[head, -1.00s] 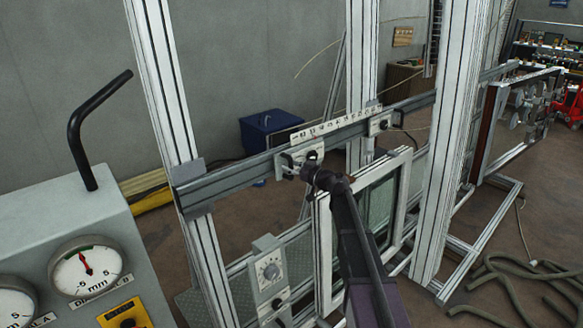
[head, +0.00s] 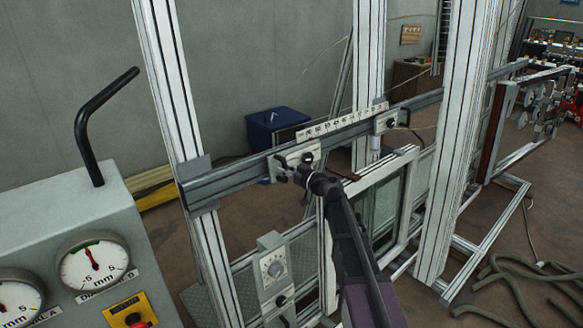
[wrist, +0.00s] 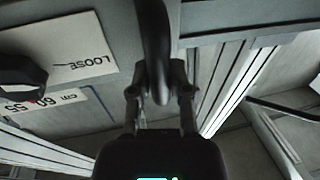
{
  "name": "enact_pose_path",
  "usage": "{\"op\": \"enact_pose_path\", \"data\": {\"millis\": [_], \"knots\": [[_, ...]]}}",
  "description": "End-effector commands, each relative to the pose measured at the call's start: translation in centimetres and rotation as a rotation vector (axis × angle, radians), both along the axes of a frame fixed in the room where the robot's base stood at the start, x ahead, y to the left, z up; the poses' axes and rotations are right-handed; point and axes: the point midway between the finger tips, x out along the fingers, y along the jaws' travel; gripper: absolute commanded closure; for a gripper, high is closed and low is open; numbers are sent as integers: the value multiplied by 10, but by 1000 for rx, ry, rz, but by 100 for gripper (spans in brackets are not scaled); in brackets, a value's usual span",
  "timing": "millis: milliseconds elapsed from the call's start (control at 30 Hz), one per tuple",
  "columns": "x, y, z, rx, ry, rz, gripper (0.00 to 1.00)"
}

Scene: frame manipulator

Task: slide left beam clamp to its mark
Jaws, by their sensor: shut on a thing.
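The left beam clamp (head: 298,153) is a pale block with a dark knob on the grey horizontal beam (head: 235,172), near the left end of the numbered scale strip (head: 335,123). My gripper (head: 287,172) is at the clamp's lower front. In the wrist view, my gripper (wrist: 158,98) is shut on the clamp's black handle (wrist: 153,40). I cannot make out the target mark.
A second clamp (head: 386,122) sits farther right on the beam. White uprights (head: 175,90) cross the beam on both sides. A glazed frame (head: 385,205) stands below it. A gauge console (head: 80,220) is at the left, and hoses (head: 530,290) lie on the floor at the right.

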Motion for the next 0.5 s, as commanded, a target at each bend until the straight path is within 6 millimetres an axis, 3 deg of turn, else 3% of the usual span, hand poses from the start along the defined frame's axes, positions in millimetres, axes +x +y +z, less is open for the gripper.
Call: {"op": "enact_pose_path", "data": {"millis": [200, 233, 333, 500], "knots": [[-2, 3, 0, -1, 1, 9, 100], [-2, 3, 0, -1, 1, 9, 73], [-2, 3, 0, -1, 1, 9, 43], [-2, 2, 0, -1, 1, 6, 40]]}}
